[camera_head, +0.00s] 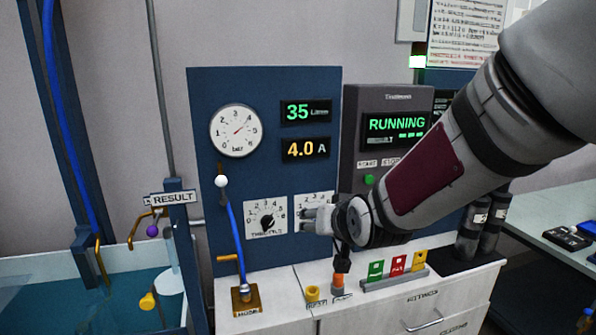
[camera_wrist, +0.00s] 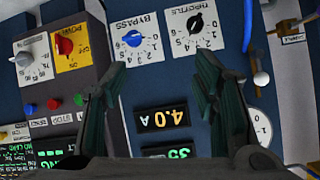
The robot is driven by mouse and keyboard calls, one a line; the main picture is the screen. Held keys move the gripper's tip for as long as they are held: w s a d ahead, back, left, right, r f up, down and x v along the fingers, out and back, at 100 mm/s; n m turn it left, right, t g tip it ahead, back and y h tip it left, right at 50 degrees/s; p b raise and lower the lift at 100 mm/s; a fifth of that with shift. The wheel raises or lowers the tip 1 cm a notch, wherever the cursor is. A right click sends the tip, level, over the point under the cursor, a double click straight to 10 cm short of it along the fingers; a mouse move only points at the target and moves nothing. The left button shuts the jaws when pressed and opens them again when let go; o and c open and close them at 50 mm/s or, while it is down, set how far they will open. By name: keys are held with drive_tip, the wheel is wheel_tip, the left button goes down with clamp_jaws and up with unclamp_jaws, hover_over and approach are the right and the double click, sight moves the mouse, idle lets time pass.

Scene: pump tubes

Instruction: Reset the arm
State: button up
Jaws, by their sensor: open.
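My gripper (camera_head: 318,219) is in front of the blue panel (camera_head: 265,100), by the right-hand dial (camera_head: 316,199), which it partly covers in the head view. In the wrist view my gripper (camera_wrist: 162,68) has its two fingers wide apart, with nothing between them. Beyond the fingers are the bypass dial (camera_wrist: 133,38) with a blue knob and the throttle dial (camera_wrist: 196,20) with a black knob. No contact with either knob shows. My arm (camera_head: 425,175) reaches in from the upper right.
A control box (camera_head: 385,98) reading RUNNING stands right of the panel. A blue tube and white-tipped lever (camera_head: 221,181) stand at its left. The white cabinet (camera_head: 425,300) below bears coloured cards (camera_head: 398,264). A water tank (camera_head: 60,300) is at the left.

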drive_tip(key=s+d+r+g+h, duration=0.1)
drive_tip(key=s+d, duration=0.3)
drive_tip(key=s, duration=0.6)
drive_tip(key=s+d+r+g+h, duration=0.1)
drive_tip(key=s+d+g, duration=0.2)
drive_tip(key=s, duration=0.7)
drive_tip(key=s+d+r+g+h, duration=0.1)
drive_tip(key=s+d+r+g, duration=0.1)
drive_tip(key=s+d, duration=0.5)
drive_tip(key=s, duration=0.4)
drive_tip(key=shift+m, duration=0.3)
idle(4.6)
